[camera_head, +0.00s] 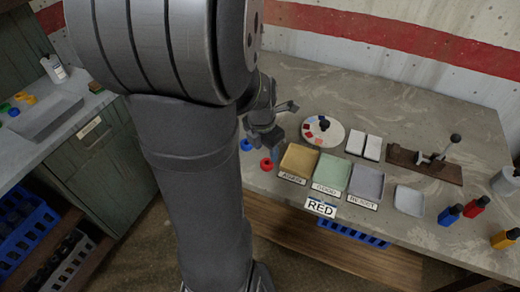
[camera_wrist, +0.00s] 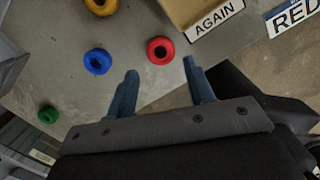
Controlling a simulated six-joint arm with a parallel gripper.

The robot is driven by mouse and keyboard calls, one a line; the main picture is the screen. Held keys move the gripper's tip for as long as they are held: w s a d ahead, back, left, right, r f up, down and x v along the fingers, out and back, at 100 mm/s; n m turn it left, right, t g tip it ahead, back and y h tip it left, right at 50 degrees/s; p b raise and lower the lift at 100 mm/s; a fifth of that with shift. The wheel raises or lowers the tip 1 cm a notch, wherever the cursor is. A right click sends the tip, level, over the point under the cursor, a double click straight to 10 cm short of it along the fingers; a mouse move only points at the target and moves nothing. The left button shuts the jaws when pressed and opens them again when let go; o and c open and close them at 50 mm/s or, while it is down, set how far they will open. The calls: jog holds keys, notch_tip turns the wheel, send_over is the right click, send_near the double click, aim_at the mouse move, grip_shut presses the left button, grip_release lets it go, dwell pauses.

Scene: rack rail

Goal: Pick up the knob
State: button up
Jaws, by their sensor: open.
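A white round dial (camera_head: 312,131) with coloured patches and a small dark knob (camera_head: 324,125) lies on the grey table. Farther right, a dark ball-shaped knob (camera_head: 455,138) tops a lever on a brown board (camera_head: 425,166). I cannot tell which of these the task means. My gripper (camera_wrist: 160,70) is open and empty above the table, left of the dial in the head view. In the wrist view, a red ring (camera_wrist: 160,50) shows beyond and between its fingertips, apart from them. Neither knob shows in the wrist view.
A blue ring (camera_wrist: 97,61), a yellow ring (camera_wrist: 101,5) and a green ring (camera_wrist: 47,114) lie nearby. Yellow (camera_head: 299,160), green (camera_head: 332,172) and grey (camera_head: 366,182) trays line the front edge. Coloured bottles (camera_head: 477,206) stand at the right. The table's back is clear.

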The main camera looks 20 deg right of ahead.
aim_at(267, 163)
jog(key=shift+w+d+f, duration=0.1)
jog(key=shift+d+f, duration=0.05)
jog(key=shift+f, duration=1.4)
jog(key=shift+d+f, duration=0.1)
jog(key=shift+f, duration=1.45)
jog(key=c, duration=0.8)
jog(key=shift+r, duration=0.1)
jog(key=shift+r, duration=0.45)
notch_tip(267, 163, up, 4)
jog(key=shift+d+f, duration=0.15)
jog(key=shift+f, duration=0.05)
jog(key=s+d+r, duration=0.1)
jog(key=s+r, duration=0.1)
jog(key=s, duration=0.1)
jog(key=s+d+r, duration=0.2)
jog(key=s, duration=0.2)
jog(key=s+d+r, duration=0.2)
jog(key=s, duration=0.1)
jog(key=shift+s+r, duration=0.2)
jog(key=shift+s, duration=0.05)
